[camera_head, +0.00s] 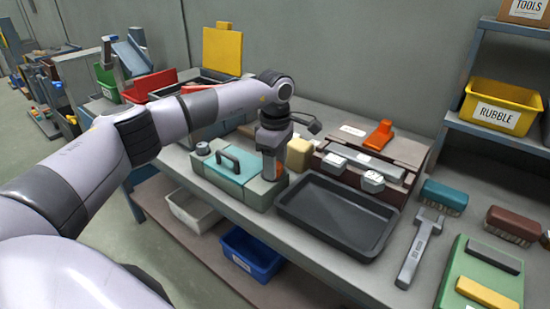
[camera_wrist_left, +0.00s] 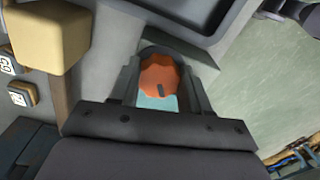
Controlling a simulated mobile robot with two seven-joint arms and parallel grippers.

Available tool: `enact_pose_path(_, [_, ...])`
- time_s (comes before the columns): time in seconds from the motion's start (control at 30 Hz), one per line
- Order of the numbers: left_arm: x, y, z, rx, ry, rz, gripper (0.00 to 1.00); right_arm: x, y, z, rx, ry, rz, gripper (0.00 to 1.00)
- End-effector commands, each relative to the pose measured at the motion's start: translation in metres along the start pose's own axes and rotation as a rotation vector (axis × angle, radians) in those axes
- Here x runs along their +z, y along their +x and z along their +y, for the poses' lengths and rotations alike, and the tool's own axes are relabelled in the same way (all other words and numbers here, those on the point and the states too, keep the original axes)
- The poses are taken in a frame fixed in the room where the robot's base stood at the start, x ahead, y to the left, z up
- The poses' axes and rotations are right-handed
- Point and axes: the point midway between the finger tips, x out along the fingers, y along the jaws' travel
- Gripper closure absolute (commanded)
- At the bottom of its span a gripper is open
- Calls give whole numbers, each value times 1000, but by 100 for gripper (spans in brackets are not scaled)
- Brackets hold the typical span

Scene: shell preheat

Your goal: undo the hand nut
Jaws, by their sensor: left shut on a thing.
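The hand nut (camera_wrist_left: 162,78) is an orange, lobed knob with a dark slot or mark on it, seen in the left wrist view between my fingers. My left gripper (camera_wrist_left: 165,85) is shut on it from above. In the head view the left gripper (camera_head: 271,163) points down at the right end of a grey and teal box-like fixture (camera_head: 222,165) with a dark handle. The nut is mostly hidden there behind the gripper; only a bit of orange shows. My right gripper is in neither view.
A black tray (camera_head: 335,212) lies right of the fixture. A tan block (camera_head: 299,154) stands close behind the gripper. A hammer-like tool (camera_head: 421,248), brushes (camera_head: 444,196) and a green board (camera_head: 480,275) lie further right. A yellow rubble bin (camera_head: 500,107) sits on the shelf.

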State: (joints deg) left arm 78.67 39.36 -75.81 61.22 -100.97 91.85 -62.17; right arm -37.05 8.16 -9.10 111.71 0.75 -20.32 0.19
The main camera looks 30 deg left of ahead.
Motion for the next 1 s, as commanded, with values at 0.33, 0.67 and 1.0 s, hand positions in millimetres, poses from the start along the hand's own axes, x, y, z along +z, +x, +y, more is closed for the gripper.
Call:
enact_pose_path(0.33, [0,-2,2,-1,-329,0,84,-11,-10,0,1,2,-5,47])
enact_pose_path(0.67, [-2,-2,4,1,-636,1,84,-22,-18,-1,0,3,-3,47])
enact_pose_path(1.0, [-2,-2,5,2,-874,0,84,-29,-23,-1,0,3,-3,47])
